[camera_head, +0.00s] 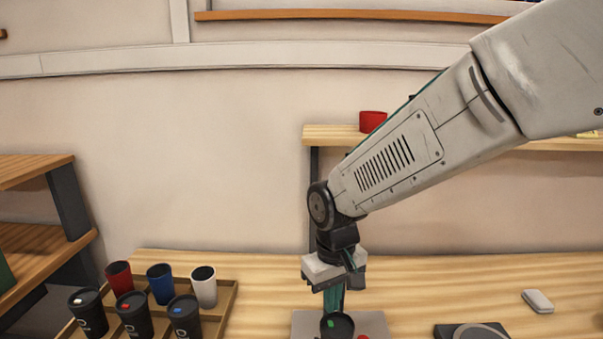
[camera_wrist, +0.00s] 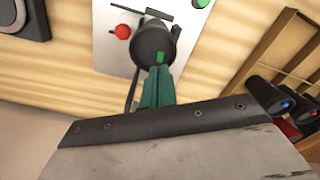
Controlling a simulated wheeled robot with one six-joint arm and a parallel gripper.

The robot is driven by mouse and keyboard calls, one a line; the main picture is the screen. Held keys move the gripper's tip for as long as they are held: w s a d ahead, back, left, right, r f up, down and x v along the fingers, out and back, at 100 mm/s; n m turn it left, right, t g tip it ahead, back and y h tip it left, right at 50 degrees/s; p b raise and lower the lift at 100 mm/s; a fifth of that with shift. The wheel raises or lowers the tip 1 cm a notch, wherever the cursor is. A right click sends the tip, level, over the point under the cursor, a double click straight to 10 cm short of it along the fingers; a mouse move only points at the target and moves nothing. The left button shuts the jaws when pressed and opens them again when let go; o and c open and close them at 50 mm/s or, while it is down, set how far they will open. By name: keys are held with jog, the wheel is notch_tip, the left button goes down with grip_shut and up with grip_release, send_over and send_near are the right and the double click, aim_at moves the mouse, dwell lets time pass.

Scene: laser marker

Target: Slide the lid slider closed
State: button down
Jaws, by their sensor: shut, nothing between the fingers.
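A black cup with a dark lid (camera_head: 345,323) stands on a grey plate (camera_head: 303,323) on the table. A small green slider (camera_head: 331,323) shows on the lid. In the wrist view I see the cup (camera_wrist: 148,42) from above, with the green slider (camera_wrist: 160,57) on the side towards my fingers. My gripper (camera_head: 333,312) has teal fingers pointing down at the lid. In the wrist view the shut, empty fingers (camera_wrist: 158,72) end right beside the slider. I cannot tell whether they touch it. The cup's lower part is cut off in the head view.
The plate carries a red button (camera_wrist: 123,32) and a green button (camera_wrist: 203,3). A wooden tray (camera_head: 232,300) with several cups stands at left. A black device (camera_head: 445,330) with a round grey top and a white rounded object (camera_head: 537,300) lie at right. A wall shelf is behind.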

jog(key=shift+r, duration=1.75)
jog(key=shift+s+d+f, duration=0.1)
jog(key=shift+s+d, duration=0.1)
jog(key=shift+s, duration=0.1)
jog(key=s+d+r+m, duration=0.2)
jog(key=s+d+r, duration=0.2)
jog(key=s+d, duration=0.5)
jog(key=s+d+r+m+t, duration=0.1)
jog(key=s+d+r+m, duration=0.2)
jog(key=s+d, duration=0.7)
jog(key=shift+s+d+r+m, duration=0.3)
jog(key=shift+d+r, duration=0.15)
jog(key=shift+d, duration=0.25)
dwell(0.3)
